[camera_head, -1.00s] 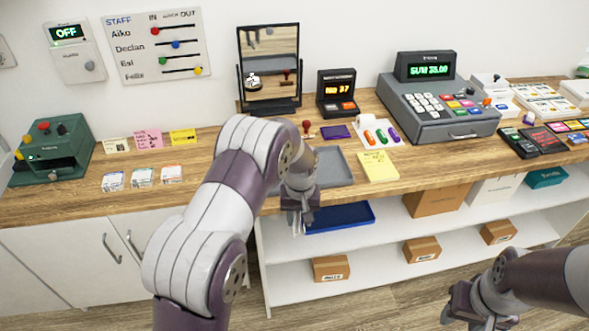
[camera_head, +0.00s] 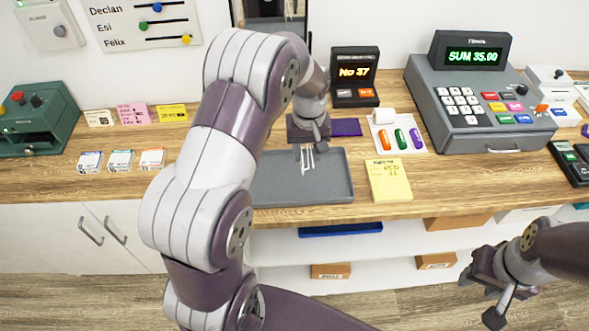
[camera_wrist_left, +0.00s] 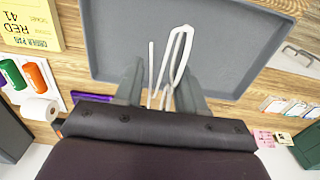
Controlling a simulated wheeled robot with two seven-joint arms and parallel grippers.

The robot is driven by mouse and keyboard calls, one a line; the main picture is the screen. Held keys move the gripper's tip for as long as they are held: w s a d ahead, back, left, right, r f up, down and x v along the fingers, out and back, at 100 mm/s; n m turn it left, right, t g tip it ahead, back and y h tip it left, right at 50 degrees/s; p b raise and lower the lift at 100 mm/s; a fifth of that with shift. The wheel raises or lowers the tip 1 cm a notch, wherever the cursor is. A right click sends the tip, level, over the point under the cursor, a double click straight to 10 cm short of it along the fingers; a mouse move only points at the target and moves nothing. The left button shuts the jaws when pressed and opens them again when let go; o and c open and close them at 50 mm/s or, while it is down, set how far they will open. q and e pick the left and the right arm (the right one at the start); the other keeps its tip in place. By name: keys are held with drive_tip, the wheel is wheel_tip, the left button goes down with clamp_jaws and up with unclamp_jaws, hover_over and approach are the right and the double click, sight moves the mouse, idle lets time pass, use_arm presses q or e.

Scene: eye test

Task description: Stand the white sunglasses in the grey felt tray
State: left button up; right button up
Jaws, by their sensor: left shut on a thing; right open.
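My left gripper (camera_head: 307,146) is shut on the white sunglasses (camera_head: 306,160) and points down over the grey felt tray (camera_head: 275,190). In the left wrist view the sunglasses (camera_wrist_left: 181,52) show as thin white loops and bars between and beyond the fingers (camera_wrist_left: 160,88), with the tray (camera_wrist_left: 240,35) behind them. The tray is otherwise bare. I cannot tell whether the sunglasses touch its floor. My right gripper (camera_head: 482,296) is open and empty, low at the right, in front of the shelves.
A yellow note (camera_head: 389,180) lies just right of the tray. Behind it are a purple cloth-like item (camera_head: 346,127), a white pad with coloured capsules (camera_head: 401,139) and a number display (camera_head: 355,78). A cash register (camera_head: 480,105) stands right. The counter's front edge runs close before the tray.

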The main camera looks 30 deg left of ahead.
sight(293, 181)
use_arm(q)
drive_tip(key=shift+s+a+f, duration=1.1)
drive_tip(key=shift+s+a, duration=0.05)
drive_tip(key=shift+s, duration=0.1)
wheel_tip(293, 181, down, 4)
drive_tip(key=shift+r+p, duration=0.15)
drive_tip(key=shift+p, duration=0.55)
drive_tip(key=shift+s+a+f, duration=0.1)
drive_tip(key=shift+s+f, duration=0.05)
drive_tip(key=shift+f, duration=0.3)
use_arm(e)
drive_tip(key=shift+w+r, duration=0.35)
drive_tip(key=shift+r, duration=0.45)
use_arm(q)
drive_tip(key=shift+f, duration=0.1)
drive_tip(key=o, duration=1)
